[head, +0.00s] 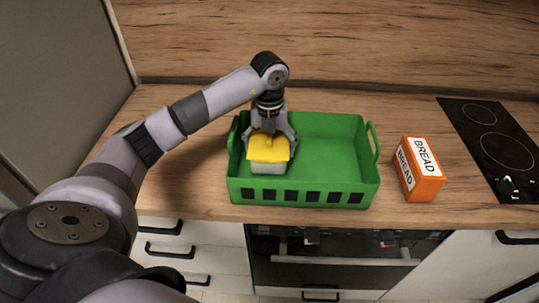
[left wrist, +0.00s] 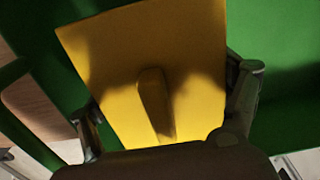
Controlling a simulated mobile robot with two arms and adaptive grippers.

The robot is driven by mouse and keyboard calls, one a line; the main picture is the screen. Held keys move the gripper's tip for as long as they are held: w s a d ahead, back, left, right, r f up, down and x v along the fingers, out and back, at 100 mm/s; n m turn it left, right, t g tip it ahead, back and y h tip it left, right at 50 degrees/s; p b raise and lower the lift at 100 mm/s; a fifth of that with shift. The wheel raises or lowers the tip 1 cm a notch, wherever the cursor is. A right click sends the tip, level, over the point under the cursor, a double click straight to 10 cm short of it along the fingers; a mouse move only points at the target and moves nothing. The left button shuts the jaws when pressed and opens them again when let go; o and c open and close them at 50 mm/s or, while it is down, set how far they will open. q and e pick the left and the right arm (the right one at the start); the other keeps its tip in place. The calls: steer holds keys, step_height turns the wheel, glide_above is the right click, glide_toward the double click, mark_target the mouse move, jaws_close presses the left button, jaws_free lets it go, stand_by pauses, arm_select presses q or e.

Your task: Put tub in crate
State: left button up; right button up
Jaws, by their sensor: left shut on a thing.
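The tub (head: 270,167) has a pale grey body and a yellow lid with a raised grip on top. It is inside the left part of the green crate (head: 310,197). My left gripper (head: 270,141) points down over the tub and is shut on it, with a finger on each side. In the left wrist view the yellow lid of the tub (left wrist: 195,65) fills the middle between the fingers, with the green crate (left wrist: 285,60) around it. I cannot tell whether the tub's base touches the crate floor. My right gripper is not in view.
An orange bread box (head: 424,184) stands on the counter to the right of the crate. A black hob (head: 500,140) is at the far right. The right part of the crate is empty. The wooden splashback (head: 350,40) rises behind.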

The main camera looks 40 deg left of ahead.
arm_select(q)
step_height(320, 180, down, 4)
steer(key=shift+r+p, duration=0.2)
steer(key=shift+p, duration=0.15)
steer(key=shift+f, duration=0.2)
steer(key=shift+f, duration=0.15)
steer(key=o, duration=1.4)
